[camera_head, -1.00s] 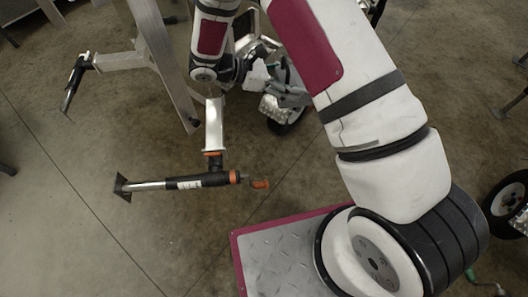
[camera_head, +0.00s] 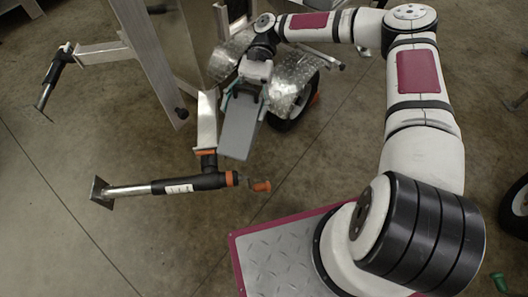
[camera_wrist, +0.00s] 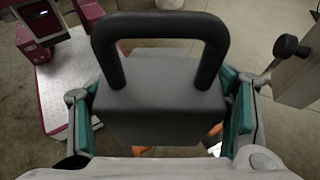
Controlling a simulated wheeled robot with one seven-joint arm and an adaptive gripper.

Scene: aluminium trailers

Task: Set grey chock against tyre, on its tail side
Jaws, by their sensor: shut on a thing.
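The grey chock (camera_head: 238,128) hangs from my gripper (camera_head: 245,92) in the head view, held above the floor. In the wrist view the chock (camera_wrist: 150,115) fills the middle, its dark loop handle towards the camera. The teal pads of my gripper (camera_wrist: 162,112) press its two sides, so it is shut on the chock. The tyre (camera_head: 292,116) stands right of the chock in the head view, under a shiny tread-plate mudguard (camera_head: 300,72). A gap shows between chock and tyre. The tyre's upper part is hidden by the mudguard.
A jack (camera_head: 165,187) with a black and orange body lies left of the chock, close below it in the picture. An aluminium beam (camera_head: 150,62) rises behind it. Bare concrete floor (camera_head: 330,165) lies right of the tyre.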

